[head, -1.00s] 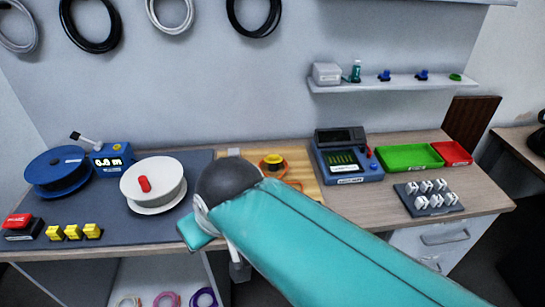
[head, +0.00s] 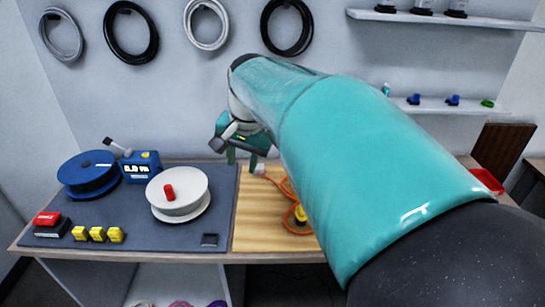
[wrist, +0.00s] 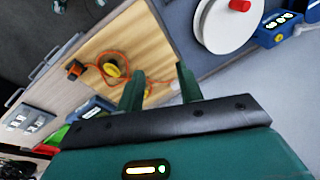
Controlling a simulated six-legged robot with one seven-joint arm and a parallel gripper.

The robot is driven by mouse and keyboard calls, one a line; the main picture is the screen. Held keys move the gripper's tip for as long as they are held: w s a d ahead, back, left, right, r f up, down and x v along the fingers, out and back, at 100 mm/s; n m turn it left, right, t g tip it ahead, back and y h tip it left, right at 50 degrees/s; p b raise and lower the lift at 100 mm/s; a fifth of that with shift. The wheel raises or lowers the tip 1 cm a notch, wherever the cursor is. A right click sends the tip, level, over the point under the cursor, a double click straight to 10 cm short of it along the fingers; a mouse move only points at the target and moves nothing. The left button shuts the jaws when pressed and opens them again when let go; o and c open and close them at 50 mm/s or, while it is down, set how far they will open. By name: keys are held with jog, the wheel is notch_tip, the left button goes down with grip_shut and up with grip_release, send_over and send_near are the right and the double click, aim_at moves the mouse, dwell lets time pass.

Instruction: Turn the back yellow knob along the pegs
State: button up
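A yellow knob (head: 300,214) stands on the wooden board (head: 252,218), partly hidden by my arm in the head view. In the wrist view the yellow knob (wrist: 112,67) has a dark rim, and an orange cord (wrist: 100,57) curves round it. A small orange and black piece (wrist: 75,69) sits at the cord's end. My gripper (head: 242,160) is above the board's back edge, apart from the knob. In the wrist view my gripper (wrist: 160,76) has its fingers spread with nothing between them.
A white reel (head: 180,193), a blue reel (head: 89,175) and a blue meter (head: 141,167) stand on the grey mat to the left. Three yellow blocks (head: 98,235) lie at its front. A shelf (head: 462,108) is on the wall at right.

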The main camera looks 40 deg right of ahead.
jog(key=w+d+f+m+g+y, duration=0.1)
jog(key=w+d+m, duration=0.2)
jog(key=d, duration=0.4)
jog(key=w+d+f+m, duration=0.1)
jog(key=w+d+m, duration=0.3)
jog(key=d, duration=0.3)
jog(key=d+f+m+y, duration=0.1)
jog(key=d+f+m, duration=0.25)
jog(key=d, duration=0.45)
jog(key=d+f+m+y, duration=0.2)
jog(key=d+f+m, duration=0.15)
jog(key=d, duration=0.55)
jog(key=shift+h, duration=0.3)
jog(key=x, duration=1.3)
jog(key=shift+w+a+f, duration=0.1)
jog(key=shift+w+a, duration=0.15)
jog(key=shift+a, duration=0.15)
jog(key=shift+t, duration=0.3)
grip_shut()
